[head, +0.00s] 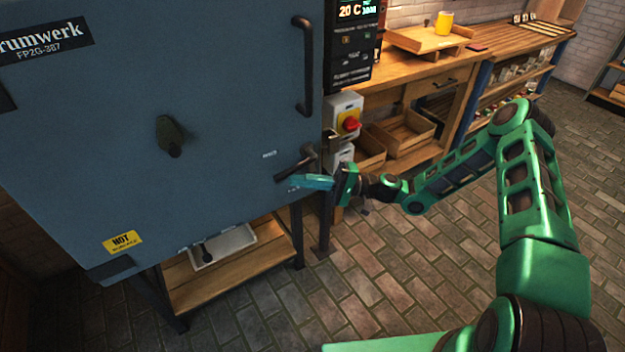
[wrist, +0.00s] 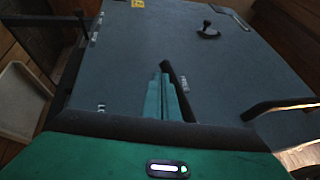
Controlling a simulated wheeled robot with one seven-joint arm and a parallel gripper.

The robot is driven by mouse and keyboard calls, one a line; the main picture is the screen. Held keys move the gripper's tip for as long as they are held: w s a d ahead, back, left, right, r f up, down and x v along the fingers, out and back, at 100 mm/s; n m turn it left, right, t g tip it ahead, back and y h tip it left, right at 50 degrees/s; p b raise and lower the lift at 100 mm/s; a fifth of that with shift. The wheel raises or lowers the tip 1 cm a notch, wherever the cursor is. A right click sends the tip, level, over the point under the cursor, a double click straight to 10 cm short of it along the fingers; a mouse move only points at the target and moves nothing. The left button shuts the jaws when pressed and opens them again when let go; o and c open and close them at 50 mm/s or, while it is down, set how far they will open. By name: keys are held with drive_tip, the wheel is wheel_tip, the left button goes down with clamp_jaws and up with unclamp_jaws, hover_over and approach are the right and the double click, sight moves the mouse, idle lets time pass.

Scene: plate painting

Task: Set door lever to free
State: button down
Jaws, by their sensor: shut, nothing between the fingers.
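The door lever (head: 295,164) is a dark bar at the lower right edge of the blue-grey kiln door (head: 225,105). In the head view it slants down and left from its pivot. Small pale labels sit on either side of it, too small to read. My gripper (head: 293,181) has its teal fingers shut and empty, just below the lever. In the wrist view the fingers (wrist: 160,75) lie along the left side of the lever (wrist: 178,85). I cannot tell whether they touch it.
A vertical door handle (head: 304,65) is above the lever, and a dark knob (head: 171,136) is mid-door. A red and yellow switch (head: 349,123) is on the right. A wooden shelf with a white tray (head: 223,246) is below. The brick floor in front is clear.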

drive_tip(key=shift+s+a+r, duration=0.15)
drive_tip(key=shift+a+r, duration=0.05)
drive_tip(key=shift+r, duration=0.2)
idle(0.5)
drive_tip(key=d+f, duration=0.8)
drive_tip(key=d, duration=0.2)
drive_tip(key=s+d+n+g+h, duration=0.2)
drive_tip(key=s+d+g+h, duration=0.1)
drive_tip(key=s+d+h, duration=0.5)
drive_tip(key=s+d+r+m+t+h, duration=0.1)
drive_tip(key=s+d+r+m+h, duration=0.1)
drive_tip(key=s+d+r+h, duration=0.5)
drive_tip(key=s+d+r+m+t+h, duration=0.1)
drive_tip(key=s+d+r+m+h, duration=0.25)
drive_tip(key=s+d+r, duration=0.6)
drive_tip(key=s+d+r+m+t+h, duration=0.1)
drive_tip(key=s+d+r+m, duration=0.1)
drive_tip(key=s+d+r, duration=0.4)
drive_tip(key=s, duration=0.3)
drive_tip(key=shift+r, duration=0.15)
